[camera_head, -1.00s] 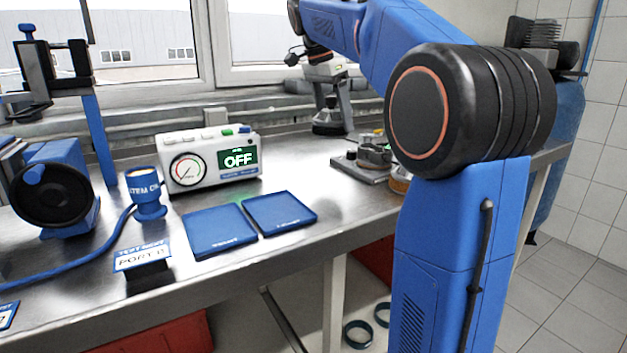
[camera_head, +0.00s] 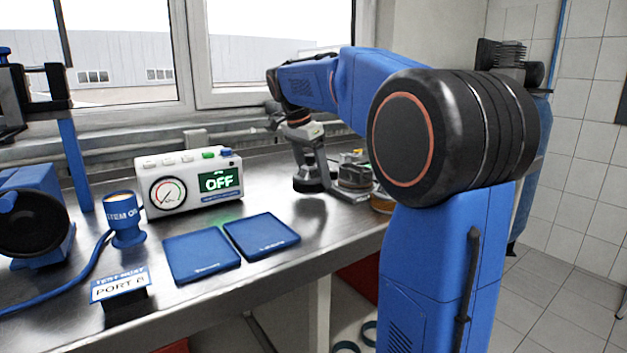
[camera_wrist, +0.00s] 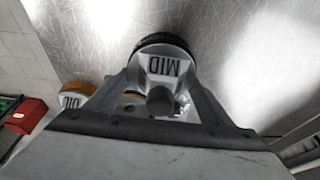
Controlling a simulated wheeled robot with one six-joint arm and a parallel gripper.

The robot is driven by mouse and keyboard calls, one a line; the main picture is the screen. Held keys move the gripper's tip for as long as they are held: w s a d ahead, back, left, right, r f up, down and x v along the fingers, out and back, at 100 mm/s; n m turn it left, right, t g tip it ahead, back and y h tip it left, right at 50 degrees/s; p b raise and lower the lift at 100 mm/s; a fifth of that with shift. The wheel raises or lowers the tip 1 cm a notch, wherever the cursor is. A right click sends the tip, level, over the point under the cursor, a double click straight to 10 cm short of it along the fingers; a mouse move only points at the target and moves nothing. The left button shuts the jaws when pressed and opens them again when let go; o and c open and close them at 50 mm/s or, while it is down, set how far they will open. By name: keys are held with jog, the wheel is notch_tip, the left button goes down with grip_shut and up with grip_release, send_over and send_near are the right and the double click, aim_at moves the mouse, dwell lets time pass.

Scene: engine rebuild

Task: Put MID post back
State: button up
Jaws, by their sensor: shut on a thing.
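Whether the base touches the bench top I cannot tell. My fingers hide part of the post.
A cluster of parts (camera_head: 355,172) stands just right of the gripper on the steel bench (camera_head: 290,262). An orange-rimmed labelled piece (camera_wrist: 75,97) and a red box (camera_wrist: 27,116) show at left in the wrist view. A gauge box reading OFF (camera_head: 190,183) and two blue trays (camera_head: 200,256) are further left.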

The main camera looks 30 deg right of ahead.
aim_at(307, 155)
jog(key=shift+f, duration=1.05)
jog(key=o, duration=1.5)
jog(key=shift+f, duration=0.1)
jog(key=shift+c, duration=0.2)
jog(key=v, duration=1.2)
